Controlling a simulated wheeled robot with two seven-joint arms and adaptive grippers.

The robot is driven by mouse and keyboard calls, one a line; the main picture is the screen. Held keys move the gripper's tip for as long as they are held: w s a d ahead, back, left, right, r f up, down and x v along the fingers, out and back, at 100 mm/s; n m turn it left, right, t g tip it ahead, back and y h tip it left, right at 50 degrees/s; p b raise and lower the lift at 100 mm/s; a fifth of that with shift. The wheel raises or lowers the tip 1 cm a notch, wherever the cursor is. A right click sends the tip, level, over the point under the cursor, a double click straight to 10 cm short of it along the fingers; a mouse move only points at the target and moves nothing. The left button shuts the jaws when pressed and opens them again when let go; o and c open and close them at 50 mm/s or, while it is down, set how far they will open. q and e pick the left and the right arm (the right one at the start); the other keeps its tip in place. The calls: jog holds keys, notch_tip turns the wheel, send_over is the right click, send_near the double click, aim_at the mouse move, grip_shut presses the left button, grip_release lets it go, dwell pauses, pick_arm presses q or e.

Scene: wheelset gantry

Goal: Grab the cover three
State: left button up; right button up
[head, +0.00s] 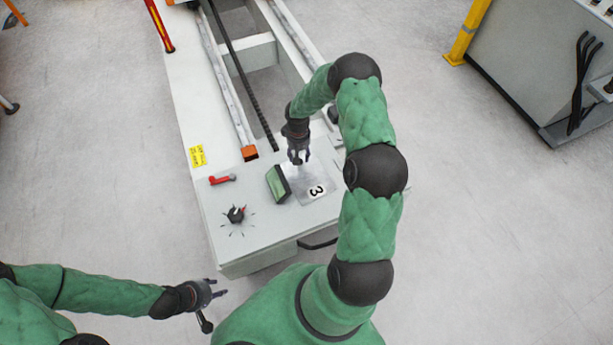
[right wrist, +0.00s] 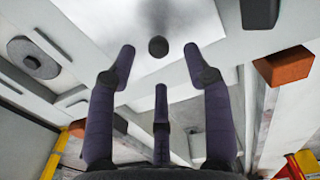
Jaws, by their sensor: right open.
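Cover three is a shiny metal plate (head: 309,184) with a white label bearing a 3, lying on the light grey machine top in the head view. In the right wrist view a pale plate (right wrist: 195,20) with a dark round knob (right wrist: 158,47) fills the upper middle. My right gripper (head: 299,160) points down over the plate's far edge, and part of the plate is hidden by it. In the right wrist view its spread fingers (right wrist: 159,62) are open and empty, with the knob between the tips; contact cannot be told. My left gripper (head: 217,294) is open and empty, off the machine's near left.
A dark-framed green screen (head: 278,184) stands just left of the plate. A red handle (head: 222,179), a black rotary knob (head: 236,214) and an orange block (head: 249,153) are further left. A grey cabinet (head: 540,70) stands at upper right. The floor between is clear.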

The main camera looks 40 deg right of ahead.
aim_at(307, 174)
jog(key=f+b, duration=0.1)
jog(key=f, duration=0.3)
jog(key=shift+s+f+b, duration=0.2)
jog(key=shift+f+b, duration=0.2)
jog(key=shift+r, duration=0.1)
jog(key=shift+c, duration=0.3)
grip_shut()
